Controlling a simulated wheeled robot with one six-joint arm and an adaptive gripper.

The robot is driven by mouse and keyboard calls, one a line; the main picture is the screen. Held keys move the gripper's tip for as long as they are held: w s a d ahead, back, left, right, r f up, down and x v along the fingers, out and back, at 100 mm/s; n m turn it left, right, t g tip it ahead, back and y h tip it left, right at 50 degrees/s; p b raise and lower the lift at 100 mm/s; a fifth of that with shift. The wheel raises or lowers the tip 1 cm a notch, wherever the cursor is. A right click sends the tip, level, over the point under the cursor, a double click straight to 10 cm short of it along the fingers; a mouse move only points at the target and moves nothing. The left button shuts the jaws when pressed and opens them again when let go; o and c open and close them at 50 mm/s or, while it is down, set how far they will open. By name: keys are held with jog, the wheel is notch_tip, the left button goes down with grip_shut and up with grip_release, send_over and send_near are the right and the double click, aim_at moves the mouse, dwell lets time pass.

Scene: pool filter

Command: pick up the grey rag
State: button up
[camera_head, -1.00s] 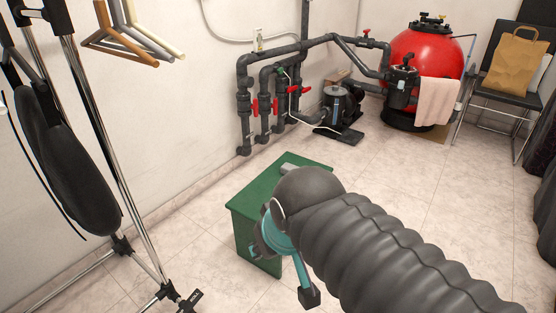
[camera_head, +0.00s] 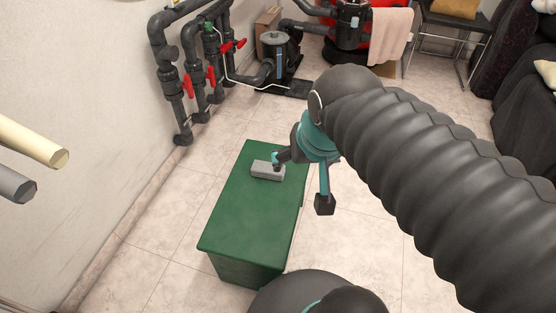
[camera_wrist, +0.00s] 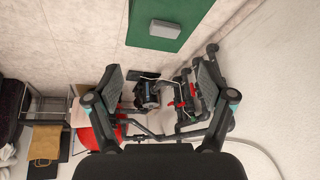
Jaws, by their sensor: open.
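The grey rag (camera_head: 268,171) looks like a small, flat grey block. It lies on top of the green table (camera_head: 232,220), toward its far end. In the wrist view the rag (camera_wrist: 165,36) is near the top of the picture, on the green top, beyond the fingertips. My gripper (camera_wrist: 161,74) is open, its two dark fingers wide apart with nothing held between them.
Grey pipes with red valves (camera_head: 188,85) run along the left wall. A pump (camera_head: 275,55) and a red tank (camera_head: 388,25) with a pink towel (camera_head: 391,36) stand behind. Tiled floor right of the table is clear.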

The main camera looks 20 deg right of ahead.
jog(key=w+f+m+g+b, duration=0.1)
jog(key=w+f+m+b, duration=0.1)
jog(key=w+m, duration=0.45)
jog(key=m+g+b, duration=0.4)
jog(key=m+b, duration=0.1)
jog(key=m, duration=1.1)
send_over(268, 167)
notch_tip(268, 167, down, 17)
notch_tip(268, 167, down, 14)
jog(key=b, duration=0.2)
jog(key=shift+b, duration=0.4)
jog(key=shift+r, duration=0.1)
jog(key=c, duration=1)
